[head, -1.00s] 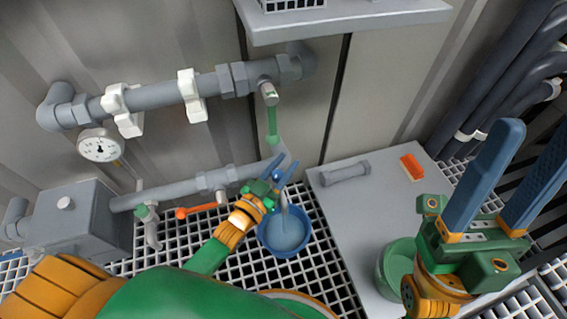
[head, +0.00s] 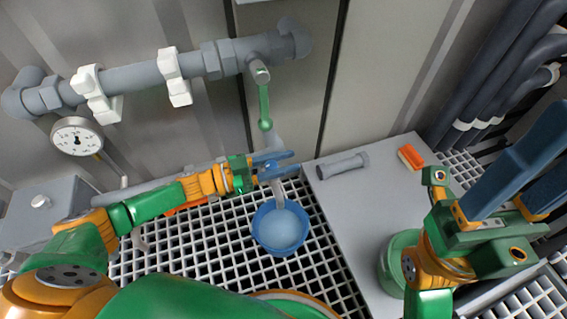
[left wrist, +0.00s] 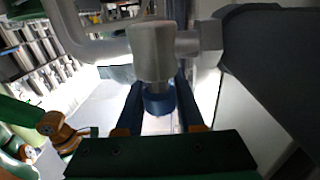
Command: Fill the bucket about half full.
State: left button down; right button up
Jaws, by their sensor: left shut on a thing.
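A blue bucket (head: 256,236) stands on the white grating below a grey pipe outlet. A pale stream (head: 279,201) drops from the outlet into it. Grey-blue water (head: 284,229) covers its inside; the exact depth is hard to tell. My left gripper (head: 278,168) is just above the bucket's far rim, pointing right, shut on a small blue tap handle (left wrist: 158,98), mostly hidden by the fingers in the head view. In the left wrist view, a grey tap body (left wrist: 152,50) is close in front of the fingers. My right gripper (head: 545,165) is open and empty at the right.
A green lever (head: 264,107) hangs from the upper pipe (head: 140,75). A gauge (head: 77,137) is at the left. An orange lever (head: 185,208) is partly behind my left arm. A grey platform (head: 340,215) bears a grey cylinder (head: 343,166), an orange block (head: 410,157) and a green container (head: 395,265).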

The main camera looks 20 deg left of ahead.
pick_arm(q)
jog(key=shift+m+g+h, duration=0.3)
jog(key=shift+g, duration=0.1)
jog(key=c, duration=0.5)
grip_release()
jog(key=shift+p+v, duration=0.65)
jog(key=shift+v, duration=2.85)
jog(key=shift+r, duration=0.1)
